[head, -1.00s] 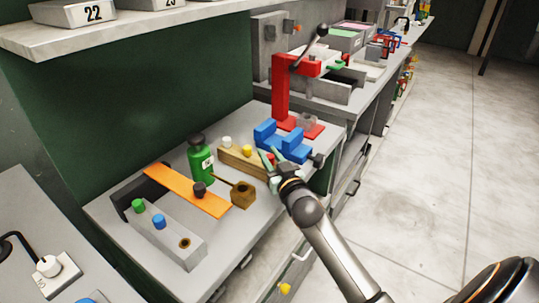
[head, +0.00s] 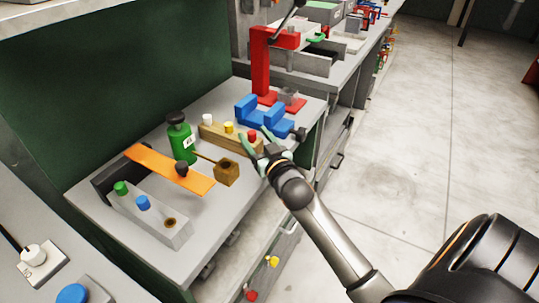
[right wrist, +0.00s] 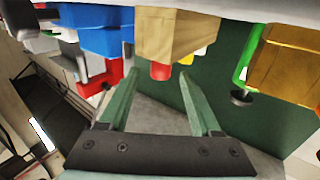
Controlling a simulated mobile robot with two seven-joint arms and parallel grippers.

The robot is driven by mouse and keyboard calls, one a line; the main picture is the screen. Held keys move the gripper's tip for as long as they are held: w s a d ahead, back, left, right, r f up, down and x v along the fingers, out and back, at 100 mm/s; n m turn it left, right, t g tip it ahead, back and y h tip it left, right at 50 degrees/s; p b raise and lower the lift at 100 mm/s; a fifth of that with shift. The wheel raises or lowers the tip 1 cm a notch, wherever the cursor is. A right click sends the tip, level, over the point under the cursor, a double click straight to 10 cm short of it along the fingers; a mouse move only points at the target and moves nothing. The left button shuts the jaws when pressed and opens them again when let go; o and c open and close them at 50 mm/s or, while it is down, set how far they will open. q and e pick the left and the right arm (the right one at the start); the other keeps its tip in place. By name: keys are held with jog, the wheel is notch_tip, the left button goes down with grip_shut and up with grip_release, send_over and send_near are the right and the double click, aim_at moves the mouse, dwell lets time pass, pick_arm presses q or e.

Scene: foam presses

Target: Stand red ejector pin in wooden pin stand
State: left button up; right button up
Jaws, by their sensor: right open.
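The wooden pin stand (head: 222,139) is a long tan block beside the blue vise. A white pin (head: 208,119), a yellow pin (head: 228,127) and the red ejector pin (head: 252,136) show their heads along its top. The red pin is at the end nearest my arm and looks upright; its shaft is hidden. My right gripper (head: 254,134) is open, its fingers to either side of the red head. In the right wrist view, the red head (right wrist: 160,72) shows under the upside-down wooden block (right wrist: 175,35), between the open fingertips, with no clear contact. My left gripper is not in view.
The blue vise (head: 262,115) and red press (head: 262,65) stand just behind.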

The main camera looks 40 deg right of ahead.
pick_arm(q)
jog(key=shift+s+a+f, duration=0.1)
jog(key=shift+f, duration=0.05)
pick_arm(e)
jog(key=s+a, duration=0.2)
jog(key=s, duration=0.8)
